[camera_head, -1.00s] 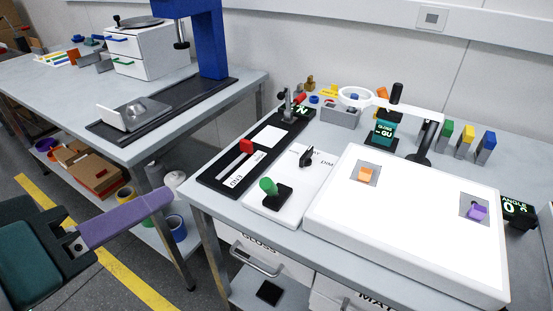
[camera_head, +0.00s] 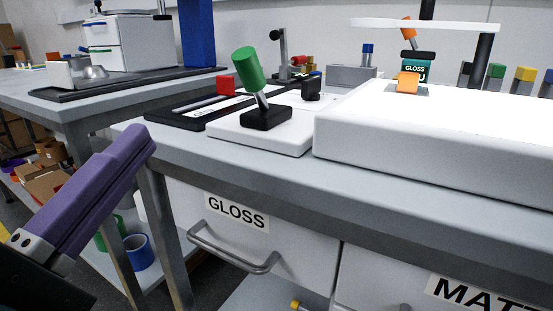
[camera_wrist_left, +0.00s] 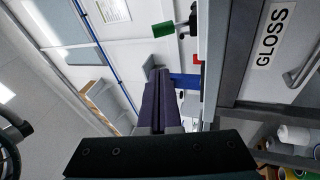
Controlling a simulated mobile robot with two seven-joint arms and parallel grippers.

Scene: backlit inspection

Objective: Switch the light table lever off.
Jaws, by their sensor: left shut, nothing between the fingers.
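The lever has a green cylindrical grip (camera_head: 249,67) on a short metal stem above a black base (camera_head: 266,118). It stands on a white panel (camera_head: 225,130) near the table's front edge, and its grip tilts up and to the left. The lit white light table (camera_head: 350,145) is just right of it. My left gripper (camera_head: 145,138) is shut and empty, left of the table edge and apart from the lever, lower than the grip. In the left wrist view the purple fingers (camera_wrist_left: 162,85) are together and the green grip (camera_wrist_left: 164,29) shows beyond them. My right gripper is not in view.
A red slider knob (camera_head: 225,85) and a black dial (camera_head: 311,90) are near the lever. Drawers with a handle (camera_head: 235,259) are below the tabletop. A second bench is at the left.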

